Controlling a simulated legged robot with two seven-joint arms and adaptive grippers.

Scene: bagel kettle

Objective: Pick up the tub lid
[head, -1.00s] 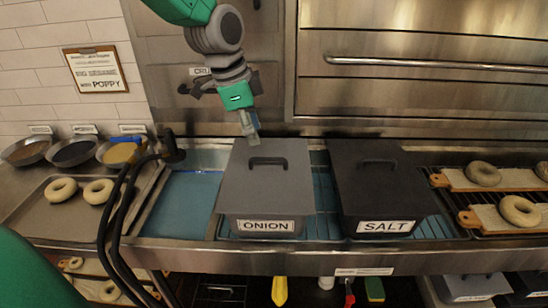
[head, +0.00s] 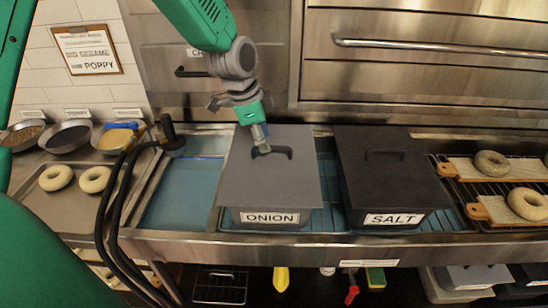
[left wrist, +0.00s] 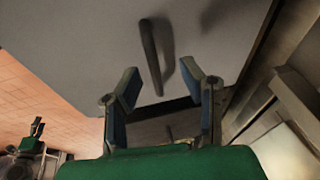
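A grey lid (head: 248,180) with a dark bar handle (head: 284,153) tops the tub labelled ONION (head: 270,217). A darker lid (head: 395,185) with its own handle tops the tub labelled SALT (head: 394,218). My left gripper (head: 262,148) is over the back of the grey lid, at the left part of its handle. In the left wrist view the two fingers (left wrist: 161,80) are apart, with the handle (left wrist: 151,55) ahead and between them and the grey lid (left wrist: 90,40) behind it. Nothing is held. Contact with the handle cannot be told. My right gripper is not in view.
A black hose with a nozzle (head: 170,138) stands left of the tubs. A tray with bagels (head: 95,179) and several bowls (head: 67,137) lie further left. Boards with bagels (head: 492,163) are at the right. A steel wall with a bar (head: 420,43) rises behind.

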